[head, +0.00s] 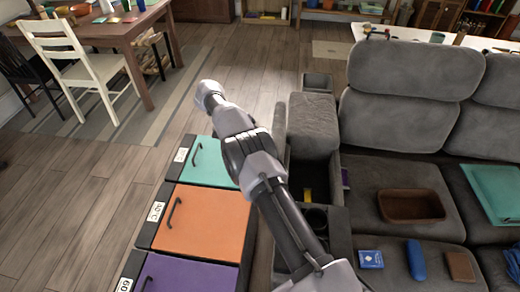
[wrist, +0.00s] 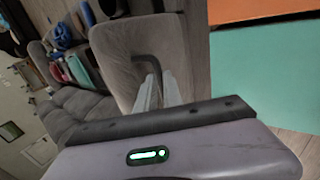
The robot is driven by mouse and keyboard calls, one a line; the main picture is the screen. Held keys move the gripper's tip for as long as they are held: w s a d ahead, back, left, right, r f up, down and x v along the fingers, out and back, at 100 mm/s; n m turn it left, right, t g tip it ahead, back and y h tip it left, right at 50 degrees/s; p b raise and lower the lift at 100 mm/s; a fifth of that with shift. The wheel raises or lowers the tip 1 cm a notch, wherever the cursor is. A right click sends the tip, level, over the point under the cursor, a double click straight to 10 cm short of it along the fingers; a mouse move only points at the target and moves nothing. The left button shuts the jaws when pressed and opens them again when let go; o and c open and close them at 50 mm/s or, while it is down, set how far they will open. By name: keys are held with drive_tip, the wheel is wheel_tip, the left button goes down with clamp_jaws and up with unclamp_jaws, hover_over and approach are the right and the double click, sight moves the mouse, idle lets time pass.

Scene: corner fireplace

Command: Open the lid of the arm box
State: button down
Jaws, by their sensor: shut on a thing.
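The arm box is in the sofa's armrest in the head view. Its grey padded lid (head: 313,125) stands raised at the far end of a dark open compartment (head: 303,178). A small yellow thing (head: 307,195) shows inside. In the wrist view, a dark bent handle (wrist: 150,63) stands against the lid's grey padded face (wrist: 122,72). My gripper (wrist: 156,90) is shut on this handle, its lower part hidden behind the wrist housing. In the head view, my arm crosses left of the box, and I cannot make out the fingertips there.
A cupholder (head: 316,218) lies in front of the compartment. Teal (head: 208,163), orange (head: 200,222) and purple (head: 185,275) panels with handles stand left of the armrest. The sofa seat holds a brown tray (head: 411,220) and small objects. Floor (head: 240,65) is free beyond.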

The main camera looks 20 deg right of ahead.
drive_tip(key=shift+s+a+f, duration=0.1)
drive_tip(key=shift+a+f, duration=0.15)
drive_tip(key=shift+f, duration=0.1)
drive_tip(key=c, duration=1.9)
unclamp_jaws()
drive_tip(key=o, duration=0.4)
drive_tip(key=shift+w+a+f, duration=0.15)
drive_tip(key=shift+w+a, duration=0.1)
drive_tip(key=shift+w, duration=0.05)
wheel_tip(320, 180, up, 4)
drive_tip(key=r+p, duration=0.1)
drive_tip(key=p, duration=0.2)
drive_tip(key=s+p, duration=0.3)
drive_tip(key=s, duration=1.3)
drive_tip(key=shift+r+p, duration=0.15)
drive_tip(key=shift+p, duration=0.25)
